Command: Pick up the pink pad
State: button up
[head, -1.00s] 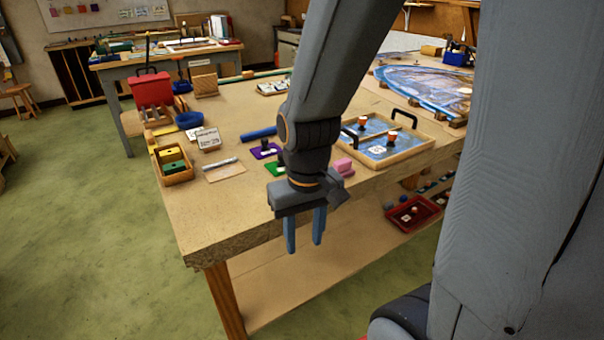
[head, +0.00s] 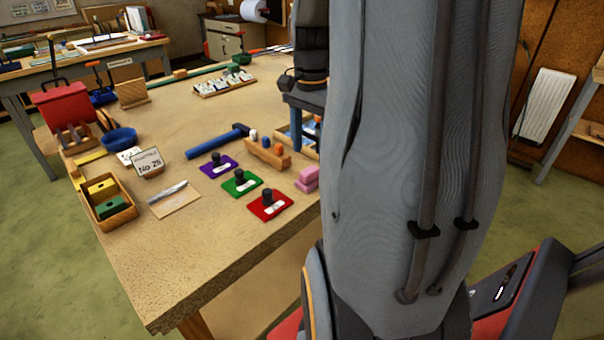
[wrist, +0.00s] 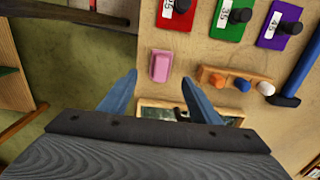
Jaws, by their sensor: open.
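The pink pad (head: 307,179) is a small rounded block lying on the workbench (head: 240,255), near its right edge in the head view. In the wrist view the pink pad (wrist: 160,66) lies near the bench edge, ahead of the gap between my fingertips. My gripper (wrist: 159,78) is open, with nothing between its blue fingers. In the head view my gripper (head: 303,132) is partly hidden by my arm and appears beyond the pad. The height of my fingers above the pad is hard to tell.
A wooden block with pegs (head: 267,152) stands close to the pad. Red (head: 270,205), green (head: 241,182) and purple (head: 218,165) knobbed plates lie beside it, with a blue hammer (head: 217,142) behind. A framed tray (wrist: 155,120) is under my fingers in the wrist view. The bench's front is clear.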

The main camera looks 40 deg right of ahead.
aim_at(309, 170)
jog(key=shift+f+p, duration=0.75)
jog(key=shift+f, duration=2.85)
jog(key=c, duration=1.2)
jog(key=shift+o, duration=0.2)
notch_tip(309, 170, up, 10)
jog(key=shift+r+b, duration=0.1)
jog(key=shift+b, duration=0.65)
